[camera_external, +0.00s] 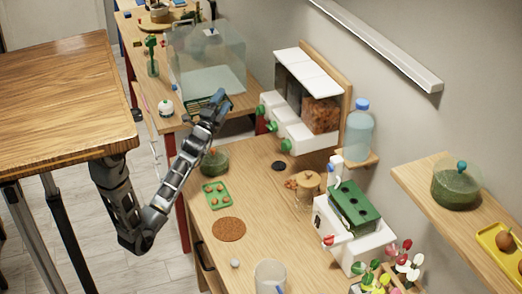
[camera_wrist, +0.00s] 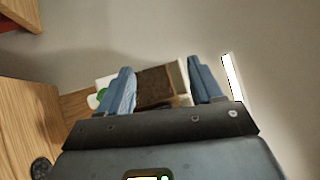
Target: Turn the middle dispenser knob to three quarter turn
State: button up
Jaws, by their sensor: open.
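The dispenser (camera_external: 312,85) stands against the wall, with white lids, clear bins and white spouts. Its three green knobs face left; the middle knob (camera_external: 272,126) sits between the other two. My gripper (camera_external: 222,98) is open and empty, to the left of the dispenser and apart from it. In the wrist view my gripper (camera_wrist: 161,65) has its blue fingers spread, with a brown-filled bin (camera_wrist: 160,84) of the dispenser showing between them. One green knob (camera_wrist: 102,97) shows beside the left finger; I cannot tell which one. The knob's turn angle is too small to read.
A clear tank (camera_external: 207,65) stands behind my gripper. A blue-capped bottle (camera_external: 359,130) is right of the dispenser. A green pot (camera_external: 214,162), a green tray (camera_external: 217,195) and a cork mat (camera_external: 229,229) lie on the bench. The bench between the mat and the white machine (camera_external: 350,240) is mostly clear.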

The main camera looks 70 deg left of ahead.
notch_tip(320, 180, down, 4)
jog(key=w+n+h, duration=0.1)
jog(key=n+h, duration=0.1)
jog(key=n, duration=0.2)
jog(key=n+t+h+b, duration=0.2)
jog(key=n+h, duration=0.3)
jog(key=h, duration=0.7)
send_near(268, 126)
jog(key=w, duration=0.3)
jog(key=w+p, duration=0.2)
jog(key=w, duration=0.4)
jog(key=shift+w+r, duration=0.15)
jog(key=shift+w, duration=0.15)
